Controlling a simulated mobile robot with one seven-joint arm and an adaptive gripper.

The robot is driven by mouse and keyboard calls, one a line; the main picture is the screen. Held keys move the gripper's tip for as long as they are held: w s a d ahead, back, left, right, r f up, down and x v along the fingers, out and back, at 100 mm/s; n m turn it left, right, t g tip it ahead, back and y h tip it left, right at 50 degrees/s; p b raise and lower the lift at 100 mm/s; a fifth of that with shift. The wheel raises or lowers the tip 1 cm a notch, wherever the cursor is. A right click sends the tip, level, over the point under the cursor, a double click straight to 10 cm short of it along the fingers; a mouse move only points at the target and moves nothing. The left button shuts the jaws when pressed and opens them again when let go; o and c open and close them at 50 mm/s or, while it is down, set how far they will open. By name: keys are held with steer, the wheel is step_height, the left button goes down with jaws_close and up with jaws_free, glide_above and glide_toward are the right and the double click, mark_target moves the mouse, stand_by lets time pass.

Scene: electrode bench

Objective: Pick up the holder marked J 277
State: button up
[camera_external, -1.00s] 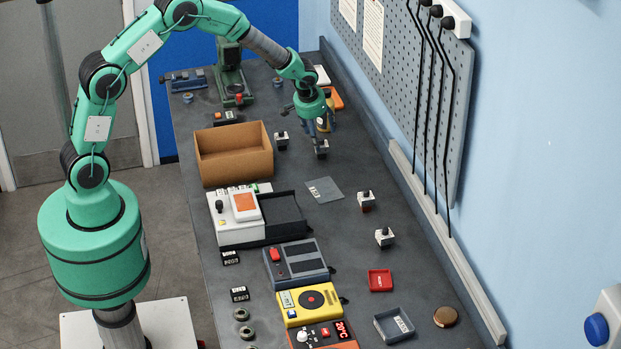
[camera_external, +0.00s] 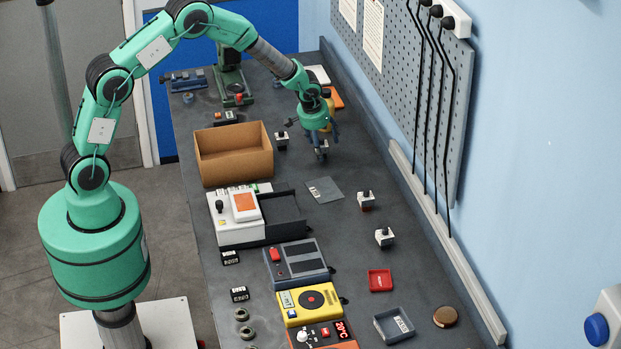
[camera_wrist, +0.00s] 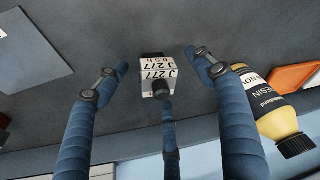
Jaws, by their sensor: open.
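The holder marked J 277 (camera_wrist: 157,78) stands on the dark bench in the wrist view, a white block with printed sides and a dark knob. It also shows in the external view (camera_external: 321,155), partly hidden by my fingers. My gripper (camera_external: 318,142) is open above it. In the wrist view my gripper (camera_wrist: 160,75) has its two upper blue fingers on either side of the holder, with clear gaps. A third finger reaches up from below, its tip near or over the holder's lower face; contact cannot be told.
A yellow resin bottle (camera_wrist: 270,112) stands close to the right finger in the wrist view. Another holder (camera_external: 281,140) stands left of my gripper, with two more (camera_external: 365,199) nearer the camera. A cardboard box (camera_external: 234,170) is further left. A grey mat (camera_external: 325,190) lies nearby.

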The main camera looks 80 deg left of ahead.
mark_target(322, 139)
steer(key=shift+c, duration=0.3)
jaws_close()
steer(key=shift+r, duration=0.1)
steer(key=shift+r+p, duration=0.5)
steer(key=shift+r, duration=4.45)
